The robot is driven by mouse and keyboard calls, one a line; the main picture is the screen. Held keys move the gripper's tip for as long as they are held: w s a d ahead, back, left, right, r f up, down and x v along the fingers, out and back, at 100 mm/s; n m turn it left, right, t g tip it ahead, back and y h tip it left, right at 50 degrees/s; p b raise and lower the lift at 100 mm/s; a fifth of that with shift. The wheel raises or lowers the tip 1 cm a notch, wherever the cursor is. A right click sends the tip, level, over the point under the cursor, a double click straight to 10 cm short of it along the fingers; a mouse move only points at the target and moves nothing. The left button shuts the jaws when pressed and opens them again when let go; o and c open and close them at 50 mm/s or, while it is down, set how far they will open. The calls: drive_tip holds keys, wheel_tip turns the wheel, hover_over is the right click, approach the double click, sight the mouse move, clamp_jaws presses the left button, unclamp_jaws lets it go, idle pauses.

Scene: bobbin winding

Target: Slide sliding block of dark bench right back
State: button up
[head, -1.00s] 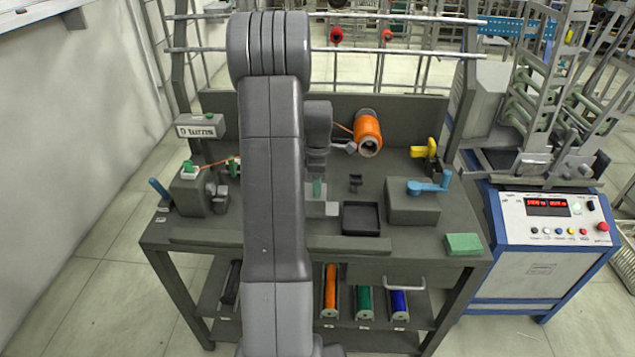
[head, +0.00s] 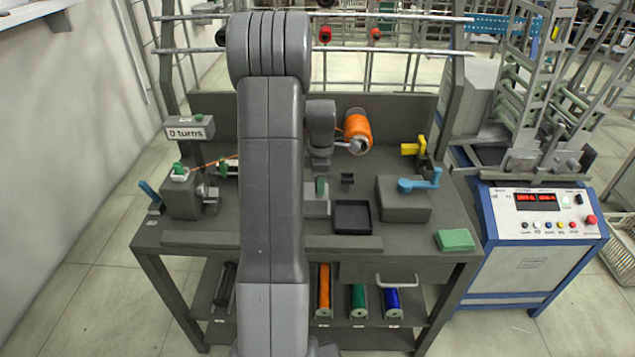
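The dark bench (head: 400,240) stands in front of me. A grey block with a green piece on top (head: 318,205) shows just right of my arm, left of a black tray (head: 352,216). It looks like the sliding block, and my arm hides its left part. A fixed-looking grey block with a small chuck (head: 182,197) stands at the bench's left. My gripper (head: 357,146) is raised above the back of the bench, in front of the orange spool (head: 357,127) and apart from the sliding block. Its fingers are too small to tell open from shut.
A grey box with a blue crank (head: 404,203), a yellow lever (head: 414,148) and a green pad (head: 455,240) occupy the bench's right. A "0 turns" display (head: 188,130) stands at the left. Coloured rolls (head: 358,300) lie on the lower shelf. A control cabinet (head: 540,225) stands right.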

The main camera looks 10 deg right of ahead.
drive_tip(key=shift+o, duration=0.4)
wheel_tip(320, 180, up, 14)
idle(0.4)
drive_tip(key=shift+f, duration=0.2)
wheel_tip(320, 180, down, 14)
drive_tip(key=shift+a+r, duration=0.1)
drive_tip(key=shift+w+a, duration=0.2)
drive_tip(key=shift+a, duration=0.25)
drive_tip(key=shift+w+a, duration=0.15)
drive_tip(key=shift+a, duration=0.45)
